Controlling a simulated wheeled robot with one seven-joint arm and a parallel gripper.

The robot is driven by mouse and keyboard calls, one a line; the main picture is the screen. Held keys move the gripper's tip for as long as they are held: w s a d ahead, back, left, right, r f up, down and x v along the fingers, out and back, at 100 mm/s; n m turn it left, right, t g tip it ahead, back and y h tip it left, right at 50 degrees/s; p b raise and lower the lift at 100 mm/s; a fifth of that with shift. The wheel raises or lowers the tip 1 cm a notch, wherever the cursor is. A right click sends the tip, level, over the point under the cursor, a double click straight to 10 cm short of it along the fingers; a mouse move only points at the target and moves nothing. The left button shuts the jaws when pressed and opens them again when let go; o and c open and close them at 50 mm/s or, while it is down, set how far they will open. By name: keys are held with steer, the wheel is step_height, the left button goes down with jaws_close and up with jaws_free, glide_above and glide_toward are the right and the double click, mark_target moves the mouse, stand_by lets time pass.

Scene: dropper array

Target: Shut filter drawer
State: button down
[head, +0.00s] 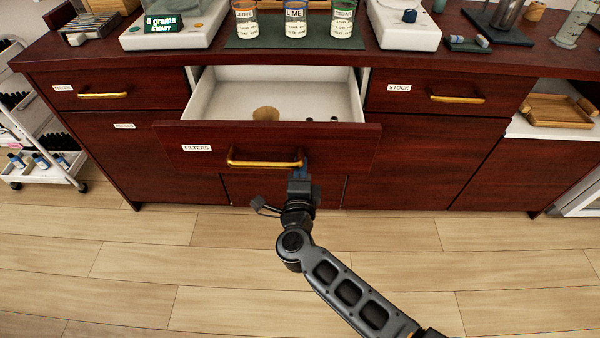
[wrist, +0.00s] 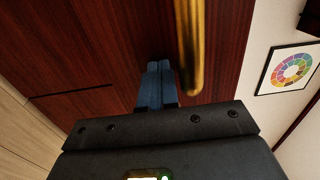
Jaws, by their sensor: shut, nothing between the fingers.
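The filter drawer (head: 350,145), labelled FILTERS, is pulled well out of the dark red cabinet. Its white inside shows a round tan item and a few small dark items. A brass bar handle (head: 265,162) runs across its front. My gripper (head: 300,172) is at the right end of this handle, close against the drawer front. In the wrist view my blue fingers (wrist: 156,85) are shut together with nothing between them, and the brass handle (wrist: 190,45) passes just right of them. I cannot tell whether the fingertips touch the drawer front.
The drawers labelled MASKS (head: 120,88) and STOCK (head: 445,90) flank it and are shut. The counter above holds scales, three labelled jars (head: 295,22) and glassware. A white cart (head: 40,140) stands at left. The wooden floor (head: 180,260) in front is clear.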

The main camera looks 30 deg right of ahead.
steer(key=b+x, duration=0.9)
steer(key=x, duration=1.6)
steer(key=shift+w+d+f, duration=0.2)
steer(key=shift+w, duration=0.05)
steer(key=shift+w+d+r+b, duration=0.1)
steer(key=shift+w+d+b, duration=0.15)
steer(key=shift+w+b, duration=0.15)
